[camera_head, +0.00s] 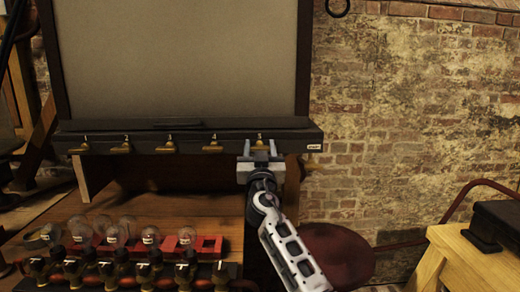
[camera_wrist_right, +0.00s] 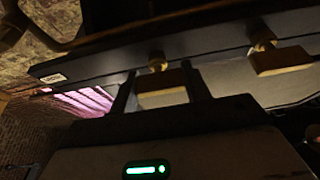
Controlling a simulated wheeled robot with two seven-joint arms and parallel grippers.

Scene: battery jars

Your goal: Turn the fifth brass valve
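Several brass valves hang in a row along the dark rail below the large pale panel. The fifth valve (camera_head: 260,139) is the rightmost in the head view. My right gripper (camera_head: 260,150) is raised to it, fingers apart, one on each side. In the right wrist view the flat brass handle of this valve (camera_wrist_right: 161,90) lies between the two fingers of my right gripper (camera_wrist_right: 160,88). The fingers are close to its edges; I cannot tell whether they touch it. The neighbouring fourth valve (camera_head: 213,145) also shows in the wrist view (camera_wrist_right: 278,60). My left gripper is not seen.
The dark rail (camera_head: 100,135) runs just above the gripper. Glass jars (camera_head: 128,228), a red rack (camera_head: 208,246) and several dark-and-brass fittings stand on the wooden bench at lower left. A wooden stand (camera_head: 470,262) is at lower right. A brick wall is behind.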

